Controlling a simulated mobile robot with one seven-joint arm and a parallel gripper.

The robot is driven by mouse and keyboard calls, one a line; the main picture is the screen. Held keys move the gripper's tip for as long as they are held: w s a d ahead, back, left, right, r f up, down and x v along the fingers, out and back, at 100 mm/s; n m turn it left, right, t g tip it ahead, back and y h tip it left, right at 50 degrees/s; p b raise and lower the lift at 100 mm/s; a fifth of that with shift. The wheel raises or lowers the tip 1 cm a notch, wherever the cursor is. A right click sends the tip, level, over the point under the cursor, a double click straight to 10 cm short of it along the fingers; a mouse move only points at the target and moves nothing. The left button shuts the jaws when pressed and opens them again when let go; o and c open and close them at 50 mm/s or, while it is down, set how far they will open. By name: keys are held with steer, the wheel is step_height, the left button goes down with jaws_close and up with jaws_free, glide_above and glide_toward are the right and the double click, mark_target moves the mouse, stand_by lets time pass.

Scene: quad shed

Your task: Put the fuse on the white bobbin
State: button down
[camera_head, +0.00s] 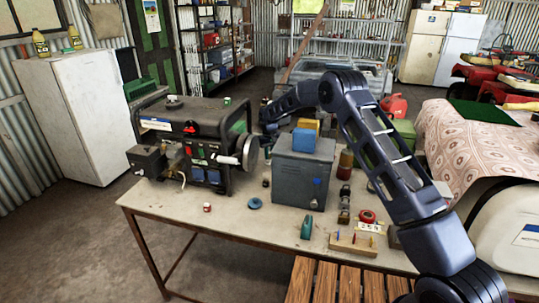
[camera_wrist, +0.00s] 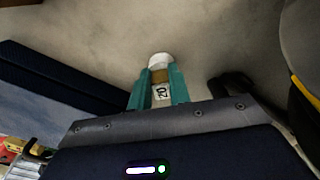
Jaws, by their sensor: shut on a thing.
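In the wrist view, the teal fingers of my gripper (camera_wrist: 159,72) are shut on a small piece with a pale label reading "20" and a tan band, which looks like the fuse (camera_wrist: 161,92). A white round piece (camera_wrist: 160,59) shows at its far end, between or just past the fingertips. I cannot tell whether it is part of the fuse or the white bobbin. In the head view my arm reaches over the grey box to the generator's right side; the fingers and the held piece cannot be made out there.
On the workbench (camera_head: 232,222) stand a black generator (camera_head: 205,150) and a grey metal box (camera_head: 302,175) with yellow and blue blocks on top. A small red-and-white piece (camera_head: 207,207), a blue-green disc (camera_head: 254,203) and a wooden rack (camera_head: 353,243) lie nearer the front edge.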

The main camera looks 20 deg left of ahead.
steer(key=c, duration=1.3)
jaws_free()
